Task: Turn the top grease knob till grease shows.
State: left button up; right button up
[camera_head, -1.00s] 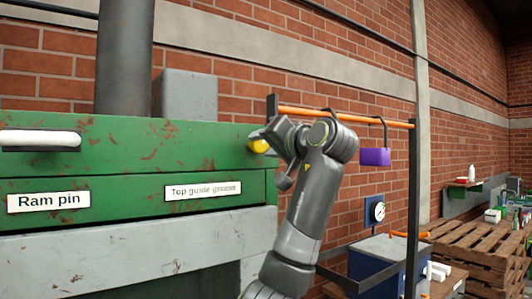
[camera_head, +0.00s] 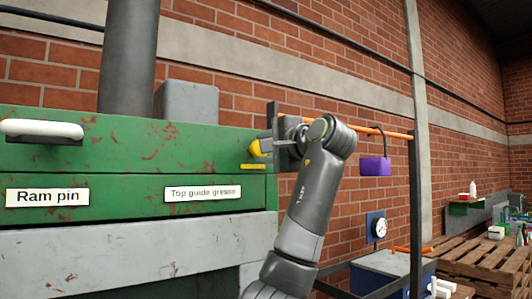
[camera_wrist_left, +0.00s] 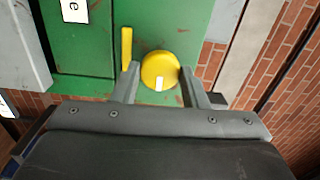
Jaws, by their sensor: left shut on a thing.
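The round yellow knob (camera_head: 254,148) is on the right end of the green press beam, above and right of the "Top guide grease" label (camera_head: 203,193). My left gripper (camera_head: 266,143) is shut on it, partly hiding it in the head view. In the left wrist view the knob (camera_wrist_left: 160,70) sits between the two fingers and has a white mark at its edge. A short yellow strip (camera_head: 252,166) shows on the green face just below the knob; it also shows beside the knob in the wrist view (camera_wrist_left: 126,48). My right gripper is not in view.
A white handle (camera_head: 42,130) and a "Ram pin" label (camera_head: 47,197) are at the left. A rack with an orange bar (camera_head: 375,131) and a hanging purple block (camera_head: 375,166) stands behind my arm. A pallet (camera_head: 470,253) is at the far right.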

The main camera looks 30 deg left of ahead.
pick_arm(q)
jog(key=shift+m, duration=0.4)
jog(key=o, duration=1)
jog(key=shift+a, duration=0.1)
jog(key=b+v, duration=0.6)
jog(key=v, duration=1.1)
jog(key=shift+s+d+b, duration=0.1)
jog(key=shift+d+b, duration=0.15)
jog(key=shift+b, duration=0.05)
jog(key=shift+f, duration=0.1)
